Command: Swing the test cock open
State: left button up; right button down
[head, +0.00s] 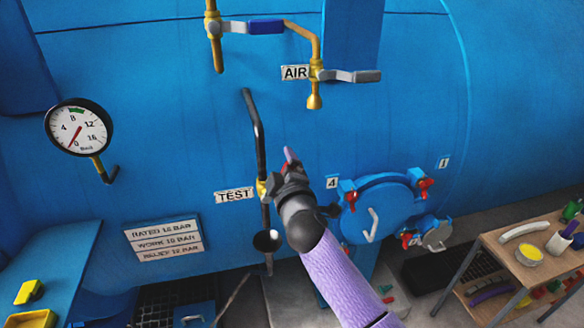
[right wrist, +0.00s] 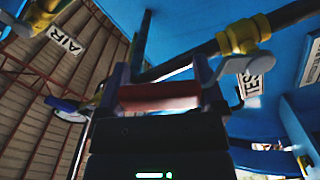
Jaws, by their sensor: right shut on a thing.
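The test cock (head: 262,189) is a small brass-yellow valve on a dark vertical pipe, right of the TEST label (head: 234,195). My right gripper (head: 289,168) is beside it, shut on the cock's red-gripped handle (head: 291,155). In the right wrist view the red handle (right wrist: 160,96) lies across between the fingers, and a yellow valve body (right wrist: 245,35) shows on the dark pipe at upper right. The gripper hides most of the handle in the head view, so its exact angle is hard to tell. My left gripper is not in view.
A black funnel (head: 268,240) sits below the cock. A blue round hatch (head: 378,210) with red knobs is close on the right. The AIR valves (head: 315,75) are above, the pressure gauge (head: 78,127) is left, and a wooden cart (head: 530,250) stands lower right.

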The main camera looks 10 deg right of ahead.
jog(key=shift+a+r+n+p, duration=0.2)
jog(key=shift+a+n, duration=0.75)
jog(key=shift+n, duration=0.35)
jog(key=shift+a+r+n+p, duration=0.1)
jog(key=shift+a+n+p, duration=0.05)
jog(key=shift+a+n, duration=1)
jog(key=shift+d+n, duration=0.2)
jog(key=shift+n, duration=0.05)
grip_release()
jog(key=s, duration=1)
jog(key=shift+d, duration=0.1)
